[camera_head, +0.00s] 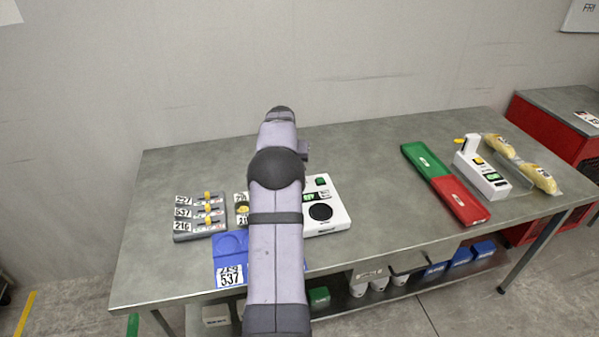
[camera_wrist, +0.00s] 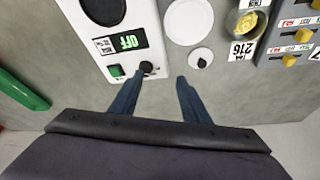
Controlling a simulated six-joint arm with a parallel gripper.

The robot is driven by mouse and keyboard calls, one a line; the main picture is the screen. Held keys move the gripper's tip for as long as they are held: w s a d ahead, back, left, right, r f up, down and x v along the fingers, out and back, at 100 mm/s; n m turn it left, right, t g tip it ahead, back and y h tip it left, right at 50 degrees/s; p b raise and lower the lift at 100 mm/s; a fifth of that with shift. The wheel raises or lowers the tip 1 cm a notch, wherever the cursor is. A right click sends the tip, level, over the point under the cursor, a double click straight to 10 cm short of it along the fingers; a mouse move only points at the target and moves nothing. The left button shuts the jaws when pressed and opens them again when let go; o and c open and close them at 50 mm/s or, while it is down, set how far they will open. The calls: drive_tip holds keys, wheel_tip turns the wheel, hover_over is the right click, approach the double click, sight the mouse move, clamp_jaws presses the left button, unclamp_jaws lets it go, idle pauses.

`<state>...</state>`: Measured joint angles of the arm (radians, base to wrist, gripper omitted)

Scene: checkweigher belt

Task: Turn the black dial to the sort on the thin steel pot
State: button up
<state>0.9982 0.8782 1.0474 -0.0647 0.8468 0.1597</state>
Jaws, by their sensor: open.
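The same unit (camera_head: 338,221) shows in the head view, partly behind my arm. My gripper (camera_wrist: 157,92) is open, its two dark fingers reaching towards the unit. The dial is beyond the fingertips, nearer the left finger; contact cannot be told. I cannot make out a thin steel pot for certain. A small round pot with yellow contents (camera_wrist: 246,24) stands near a label reading 216.
A grey unit (camera_head: 184,237) with yellow levers and labels 227, 537, 216 is at left. A blue tray (camera_head: 228,251) labelled 537 lies in front. Green (camera_head: 422,158) and red (camera_head: 459,200) trays, another white device (camera_head: 487,180) and yellow packs are right. Mid-right bench is clear.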

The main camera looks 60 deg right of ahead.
drive_tip(key=shift+m, duration=0.4)
drive_tip(key=shift+s+d+f+p, duration=0.25)
drive_tip(key=shift+d+f+p, duration=0.55)
drive_tip(key=shift+d+f, duration=0.7)
drive_tip(key=shift+s+d+f+p, duration=0.2)
drive_tip(key=shift+d+f+p, duration=0.55)
drive_tip(key=shift+d+f, duration=0.7)
drive_tip(key=shift+a+f, duration=0.3)
drive_tip(key=shift+c, duration=0.4)
drive_tip(key=c, duration=1)
